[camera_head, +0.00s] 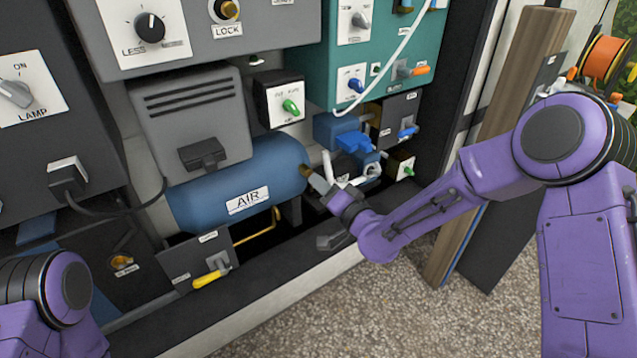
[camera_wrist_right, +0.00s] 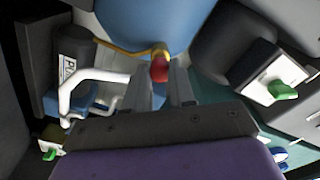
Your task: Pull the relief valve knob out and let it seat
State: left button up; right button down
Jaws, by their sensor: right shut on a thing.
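The blue air tank (camera_head: 240,183), labelled AIR, lies on its side in the lower cabinet. Its right end carries a small brass fitting (camera_head: 304,170). In the right wrist view a red relief valve knob (camera_wrist_right: 160,70) sits on a brass stem at the end of the tank (camera_wrist_right: 160,22). My right gripper (camera_head: 316,180) reaches the tank's right end, and its fingers (camera_wrist_right: 169,82) are shut on the red knob. In the head view the knob is hidden by the fingers. My left arm shows at the lower left, but its gripper is out of view.
A box with a green knob (camera_head: 290,106) is above the tank. A yellow-handled lever (camera_head: 212,276) is below it. A wooden post (camera_head: 510,130) stands beside my right arm.

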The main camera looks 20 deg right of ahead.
jog(key=c, duration=0.9)
grip_release()
jog(key=shift+o, duration=0.2)
jog(key=shift+v, duration=2.55)
